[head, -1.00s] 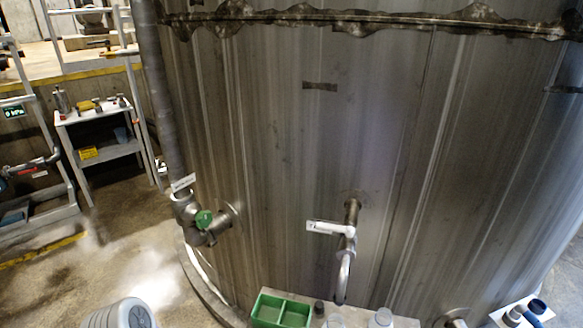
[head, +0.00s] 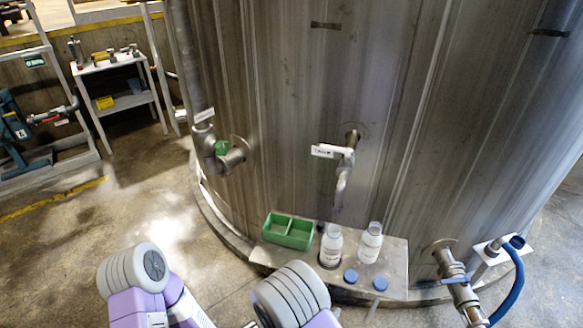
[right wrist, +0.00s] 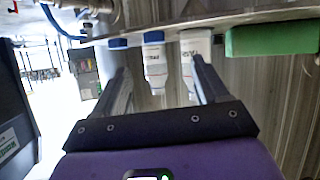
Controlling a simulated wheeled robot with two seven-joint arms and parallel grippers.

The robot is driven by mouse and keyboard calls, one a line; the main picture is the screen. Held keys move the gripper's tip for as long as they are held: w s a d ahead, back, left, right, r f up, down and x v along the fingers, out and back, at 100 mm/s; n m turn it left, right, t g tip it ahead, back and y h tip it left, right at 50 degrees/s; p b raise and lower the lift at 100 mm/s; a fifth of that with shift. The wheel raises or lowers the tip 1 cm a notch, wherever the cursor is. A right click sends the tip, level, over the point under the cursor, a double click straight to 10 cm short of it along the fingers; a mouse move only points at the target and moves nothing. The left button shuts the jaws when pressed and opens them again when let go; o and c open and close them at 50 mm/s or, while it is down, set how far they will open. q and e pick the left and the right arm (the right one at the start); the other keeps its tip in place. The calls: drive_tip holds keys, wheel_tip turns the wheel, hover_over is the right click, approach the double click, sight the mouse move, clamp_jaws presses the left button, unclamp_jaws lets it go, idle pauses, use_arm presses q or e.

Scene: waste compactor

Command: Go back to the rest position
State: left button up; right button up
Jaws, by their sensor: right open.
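My right gripper (right wrist: 160,64) is open in the right wrist view, its two dark fingers apart. Nothing is clearly held between them; a white bottle (right wrist: 154,66) and a second bottle (right wrist: 188,62) show beyond the fingers, apparently inverted. The second is partly covered by the right-hand finger. In the head view, two purple and white links of my arms show along the bottom edge, but neither gripper's fingers are visible. My left gripper is in neither view.
A metal shelf (head: 266,256) on the tank (head: 300,110) holds a green two-part tray (head: 289,231), one white bottle (head: 331,246), another (head: 369,242), and two blue caps (head: 351,276). A blue hose (head: 514,280) hangs at right. Open floor (head: 60,260) lies at left.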

drive_tip(key=s+d+f+n+g+y, duration=0.1)
drive_tip(key=s+f+g+y, duration=0.15)
drive_tip(key=f, duration=0.25)
drive_tip(key=s+d+f+g+y, duration=0.1)
drive_tip(key=s+f+g+y, duration=0.15)
drive_tip(key=f, duration=0.25)
drive_tip(key=s+a+f+n+g+y, duration=0.1)
drive_tip(key=s+n+g+y, duration=0.1)
drive_tip(key=s+g+y, duration=0.3)
drive_tip(key=s+y, duration=0.1)
drive_tip(key=s, duration=0.3)
drive_tip(key=shift+s+f, duration=0.15)
